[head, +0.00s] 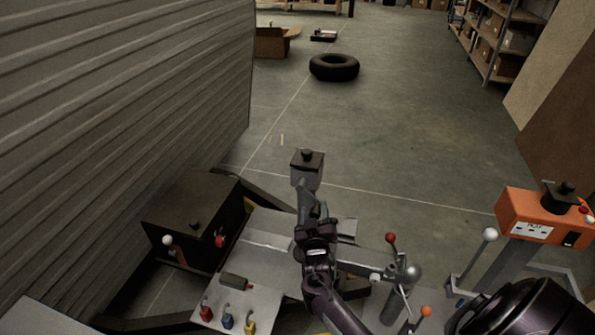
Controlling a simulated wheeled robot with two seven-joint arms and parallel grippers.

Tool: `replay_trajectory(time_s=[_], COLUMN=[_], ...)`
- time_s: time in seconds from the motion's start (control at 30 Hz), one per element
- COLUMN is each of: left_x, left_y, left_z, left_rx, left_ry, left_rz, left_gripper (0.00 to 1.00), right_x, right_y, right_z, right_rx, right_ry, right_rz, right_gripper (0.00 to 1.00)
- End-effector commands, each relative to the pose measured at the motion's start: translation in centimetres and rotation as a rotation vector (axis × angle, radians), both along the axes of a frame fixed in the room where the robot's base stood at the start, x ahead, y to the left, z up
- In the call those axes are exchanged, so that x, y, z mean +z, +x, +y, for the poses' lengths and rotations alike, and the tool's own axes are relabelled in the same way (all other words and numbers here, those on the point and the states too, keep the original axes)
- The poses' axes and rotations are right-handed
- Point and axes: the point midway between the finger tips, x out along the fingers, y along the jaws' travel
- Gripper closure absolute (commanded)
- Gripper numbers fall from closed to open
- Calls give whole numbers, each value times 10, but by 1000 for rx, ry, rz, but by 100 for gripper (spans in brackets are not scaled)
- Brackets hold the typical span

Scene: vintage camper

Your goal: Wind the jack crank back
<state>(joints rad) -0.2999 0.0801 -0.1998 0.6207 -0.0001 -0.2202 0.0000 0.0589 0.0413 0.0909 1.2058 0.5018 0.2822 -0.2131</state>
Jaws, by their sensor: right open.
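Near the bottom middle, a grey jack post (391,306) stands on the trailer's drawbar. A thin crank-like handle (405,303) with a small pale knob (375,278) sits by its top; I cannot tell for certain that this is the jack crank. My right arm hides part of the drawbar. My left gripper is not in view.
A lever with a red knob (391,239) and a silver ball (413,272) stand close to the post. An orange box (538,218) is at right. A dark box (192,217) sits by the ribbed camper wall (120,95). A tyre (334,67) lies on open floor beyond.

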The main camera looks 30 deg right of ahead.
Motion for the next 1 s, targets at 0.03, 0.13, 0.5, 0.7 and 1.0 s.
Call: replay_trajectory(time_s=[0.03, 0.13, 0.5, 0.7, 1.0], left_x=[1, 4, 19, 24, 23], left_y=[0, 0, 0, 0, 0], left_z=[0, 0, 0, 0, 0], left_rx=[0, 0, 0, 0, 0], left_ry=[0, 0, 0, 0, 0], left_rz=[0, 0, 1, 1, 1], left_gripper=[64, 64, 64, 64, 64], right_x=[0, 1, 1, 1, 0], right_y=[-1, -4, -23, -32, -33], right_z=[1, 5, 28, 37, 38], right_rx=[1, 1, 1, 0, 0], right_ry=[0, 0, 1, -1, -1], right_rz=[0, 0, 1, 1, 1], right_gripper=[51, 51, 51, 51, 51])
